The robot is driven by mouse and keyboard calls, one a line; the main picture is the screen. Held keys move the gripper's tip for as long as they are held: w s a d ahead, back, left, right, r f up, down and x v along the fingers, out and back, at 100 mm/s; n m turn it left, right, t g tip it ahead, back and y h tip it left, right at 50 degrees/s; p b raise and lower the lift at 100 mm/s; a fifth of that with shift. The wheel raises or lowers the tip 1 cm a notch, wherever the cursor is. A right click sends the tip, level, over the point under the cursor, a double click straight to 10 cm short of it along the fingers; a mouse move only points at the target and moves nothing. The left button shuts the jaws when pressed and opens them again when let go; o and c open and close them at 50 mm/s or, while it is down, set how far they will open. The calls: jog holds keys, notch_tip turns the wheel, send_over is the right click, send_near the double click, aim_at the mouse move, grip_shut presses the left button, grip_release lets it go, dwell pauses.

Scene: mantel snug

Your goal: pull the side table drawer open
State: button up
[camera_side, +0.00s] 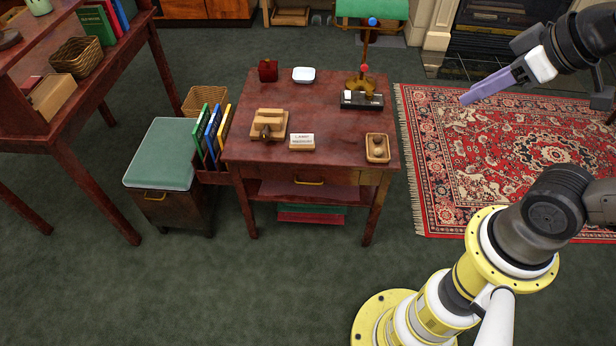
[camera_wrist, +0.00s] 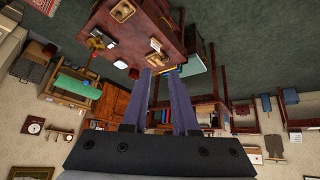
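The side table (camera_side: 320,140) is dark reddish wood and stands in the middle of the side view. Its drawer (camera_side: 268,175) is under the top on the near side, with a small brass handle (camera_side: 309,182). The drawer front looks flush with the frame, so the drawer appears closed. My gripper (camera_side: 468,98) has purple fingers and is raised at the upper right, apart from the table and drawer. In the wrist view my gripper (camera_wrist: 159,73) shows a gap between its fingers with nothing held. The table (camera_wrist: 150,22) appears upside down there, and the drawer handle cannot be made out.
On the tabletop are a lamp (camera_side: 363,82), a small tray (camera_side: 378,148), a name card (camera_side: 302,142) and other small items. A green-topped stool (camera_side: 160,155) and upright books (camera_side: 212,130) stand left. Carpet (camera_side: 300,270) before the drawer is clear. A patterned rug (camera_side: 500,160) lies right.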

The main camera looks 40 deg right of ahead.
jog(key=w+r+n+t, duration=0.1)
jog(key=w+r, duration=0.3)
jog(key=w, duration=0.2)
jog(key=n+g+h, duration=0.1)
jog(key=n+g, duration=0.1)
jog(key=n, duration=0.4)
send_over(310, 183)
jog(key=w, duration=0.1)
notch_tip(310, 183, down, 19)
notch_tip(310, 183, down, 9)
jog(key=w+g, duration=0.1)
jog(key=w, duration=0.1)
jog(key=s+f+g, duration=0.1)
jog(key=f, duration=0.9)
jog(key=s+f+n+g, duration=0.1)
jog(key=f, duration=1)
jog(key=s+f+g, duration=0.1)
jog(key=f, duration=0.9)
jog(key=shift+s+a+f, duration=0.1)
jog(key=shift+s+f, duration=0.05)
